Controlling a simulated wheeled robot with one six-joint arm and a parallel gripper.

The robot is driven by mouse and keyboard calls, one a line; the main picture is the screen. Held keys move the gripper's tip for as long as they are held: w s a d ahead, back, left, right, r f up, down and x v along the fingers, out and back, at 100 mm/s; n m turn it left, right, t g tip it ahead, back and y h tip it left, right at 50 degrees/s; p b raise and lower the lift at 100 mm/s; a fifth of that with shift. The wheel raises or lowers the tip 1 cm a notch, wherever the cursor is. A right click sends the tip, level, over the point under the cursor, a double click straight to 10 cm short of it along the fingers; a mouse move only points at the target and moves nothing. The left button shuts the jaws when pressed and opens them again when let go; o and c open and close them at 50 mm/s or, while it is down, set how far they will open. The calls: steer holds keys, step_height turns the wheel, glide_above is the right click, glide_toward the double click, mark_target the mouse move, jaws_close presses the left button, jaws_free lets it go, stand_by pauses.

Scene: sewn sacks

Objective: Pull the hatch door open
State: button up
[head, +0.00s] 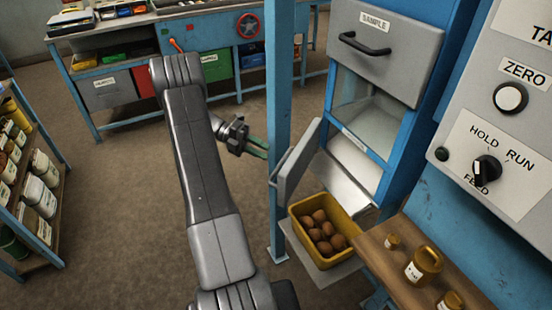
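A grey hatch door (298,162) stands swung out at the left side of the opening in the blue cabinet, edge-on to me, with a handle on its left face. Behind it a pale metal chute (343,182) shows inside the opening. My gripper (258,148) is at the left of the door, with its green fingers pointing right towards the blue post. The fingertips end at the post's edge, and part of them may be hidden by it. The fingers are too small to tell whether they are open or shut.
A blue upright post (279,110) stands between my gripper and the door. A grey SAMPLE panel (385,50) with a black handle is above the opening. A yellow bin (326,262) of brown lumps sits below. A wooden shelf (385,268) is at right.

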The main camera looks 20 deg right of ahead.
steer(key=v, duration=0.5)
steer(key=shift+w+a, duration=0.25)
